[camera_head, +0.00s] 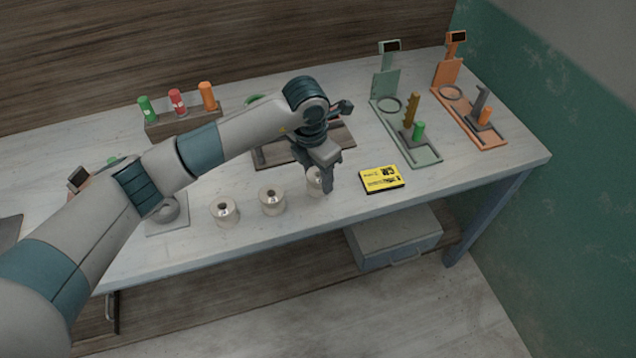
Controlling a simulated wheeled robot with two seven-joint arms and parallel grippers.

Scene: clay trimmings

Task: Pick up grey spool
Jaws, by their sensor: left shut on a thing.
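Three pale grey spools stand in a row near the front edge of the table. One is on the left (224,212), one is in the middle (271,201), and the rightmost spool (313,182) is at my left gripper. My left gripper (325,184) points down and is shut on this rightmost spool, hiding part of it. I cannot tell whether that spool still touches the table. The other two spools stand upright and apart from the gripper. My right gripper is not in view.
A yellow box (382,179) lies just right of my left gripper. A green stand (404,130) and an orange stand (470,115) are at the right. A rack (180,125) with green, red and orange cylinders stands behind my arm. A dark tray (270,152) lies behind the gripper.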

